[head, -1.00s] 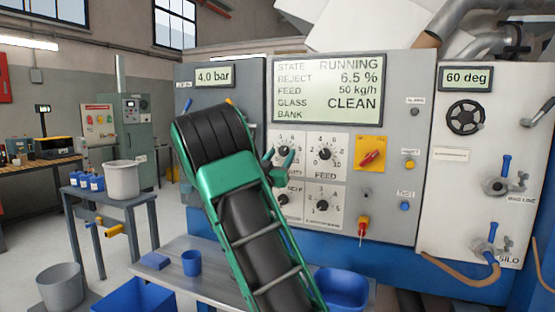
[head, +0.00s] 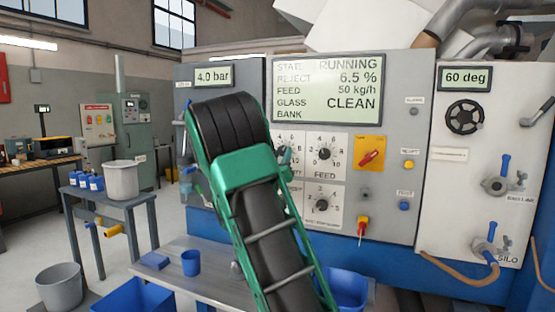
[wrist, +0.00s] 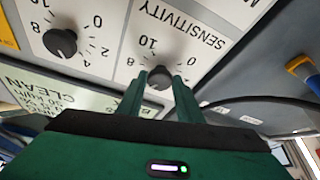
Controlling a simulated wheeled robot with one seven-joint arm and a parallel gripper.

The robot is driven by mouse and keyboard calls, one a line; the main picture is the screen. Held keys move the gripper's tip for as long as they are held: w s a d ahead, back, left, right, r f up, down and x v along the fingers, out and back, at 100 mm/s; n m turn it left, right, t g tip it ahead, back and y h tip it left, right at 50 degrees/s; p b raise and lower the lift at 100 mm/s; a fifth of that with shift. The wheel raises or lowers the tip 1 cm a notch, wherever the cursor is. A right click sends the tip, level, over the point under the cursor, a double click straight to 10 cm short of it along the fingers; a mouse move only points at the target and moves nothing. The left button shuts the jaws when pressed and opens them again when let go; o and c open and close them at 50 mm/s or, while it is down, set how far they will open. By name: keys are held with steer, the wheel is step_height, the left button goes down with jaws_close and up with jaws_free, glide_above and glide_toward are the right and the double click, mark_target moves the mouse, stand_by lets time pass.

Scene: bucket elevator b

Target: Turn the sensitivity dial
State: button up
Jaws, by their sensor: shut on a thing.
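The sensitivity dial (wrist: 159,76) is a dark round knob on a white plate marked SENSITIVITY, upside down in the wrist view. My gripper (wrist: 161,80) has one green finger on each side of this knob and is shut on it. In the head view the sensitivity dial (head: 283,154) is the upper left knob, partly covered by my arm. My fingers are largely hidden there behind my green and black arm.
The feed dial (head: 324,154) sits to the right, with another dial (head: 321,205) below it. A yellow plate with a red switch (head: 370,157) is further right. The display (head: 329,88) above reads RUNNING, reject 6.5 %, CLEAN.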

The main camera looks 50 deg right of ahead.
steer(key=shift+w+a+n, duration=0.1)
steer(key=shift+w+n, duration=0.05)
steer(key=shift+n, duration=0.15)
steer(key=o, duration=1)
steer(key=shift+o, duration=0.2)
steer(key=shift+f, duration=0.1)
steer(key=v, duration=1)
steer(key=shift+s+a+f, duration=0.15)
steer(key=shift+s+a, duration=0.05)
steer(key=shift+s, duration=0.05)
